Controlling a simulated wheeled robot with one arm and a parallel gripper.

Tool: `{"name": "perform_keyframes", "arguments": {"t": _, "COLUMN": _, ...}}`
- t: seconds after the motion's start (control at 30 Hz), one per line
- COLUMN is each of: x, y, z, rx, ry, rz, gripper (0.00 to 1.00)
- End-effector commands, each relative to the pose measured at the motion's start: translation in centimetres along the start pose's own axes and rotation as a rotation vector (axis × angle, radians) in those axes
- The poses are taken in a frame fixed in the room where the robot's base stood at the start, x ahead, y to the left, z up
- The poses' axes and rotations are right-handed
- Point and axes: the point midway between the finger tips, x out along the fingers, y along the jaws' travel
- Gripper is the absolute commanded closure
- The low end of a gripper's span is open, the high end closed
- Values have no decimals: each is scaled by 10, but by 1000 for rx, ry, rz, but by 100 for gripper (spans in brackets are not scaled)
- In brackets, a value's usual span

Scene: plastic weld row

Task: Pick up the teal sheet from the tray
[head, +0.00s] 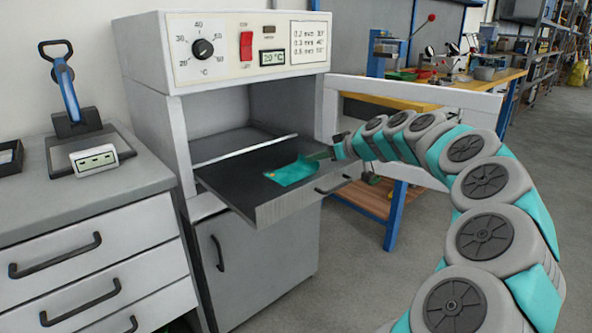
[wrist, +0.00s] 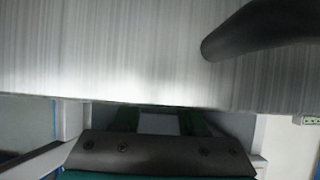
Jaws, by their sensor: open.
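The teal sheet (head: 290,173) lies flat on the dark surface of the pulled-out oven tray (head: 245,182), near the tray's right side. My gripper (head: 318,156) is at the tray's right edge, just right of the sheet; in the head view I cannot tell whether it touches the sheet. In the wrist view, my gripper (wrist: 160,122) shows open at the bottom, its fingers partly hidden behind the tray's brushed metal front (wrist: 100,60). The sheet is not visible in the wrist view.
The tray's black handle (head: 333,184) is close to my gripper. The oven (head: 240,60) stands behind the tray. A drawer bench (head: 90,220) with a lever tool (head: 68,85) stands left. A yellow-topped workbench (head: 440,95) is behind my arm. Floor in front is clear.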

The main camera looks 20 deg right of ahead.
Motion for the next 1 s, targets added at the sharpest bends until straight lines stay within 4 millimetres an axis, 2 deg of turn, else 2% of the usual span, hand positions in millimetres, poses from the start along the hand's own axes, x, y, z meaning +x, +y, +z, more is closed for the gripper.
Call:
{"name": "perform_keyframes", "arguments": {"t": 0.1, "x": 19, "y": -1, "z": 0, "rx": 0, "ry": -1, "rz": -1, "gripper": 59}}
{"name": "perform_keyframes", "arguments": {"t": 0.2, "x": 29, "y": -1, "z": 0, "rx": -1, "ry": 0, "rz": 0, "gripper": 59}}
{"name": "perform_keyframes", "arguments": {"t": 0.43, "x": 32, "y": -1, "z": 0, "rx": -1, "ry": 1, "rz": 0, "gripper": 59}}
{"name": "perform_keyframes", "arguments": {"t": 0.8, "x": 31, "y": -1, "z": 0, "rx": -1, "ry": 1, "rz": 0, "gripper": 100}}
{"name": "perform_keyframes", "arguments": {"t": 1.0, "x": 31, "y": -1, "z": 0, "rx": -1, "ry": 1, "rz": 0, "gripper": 100}}
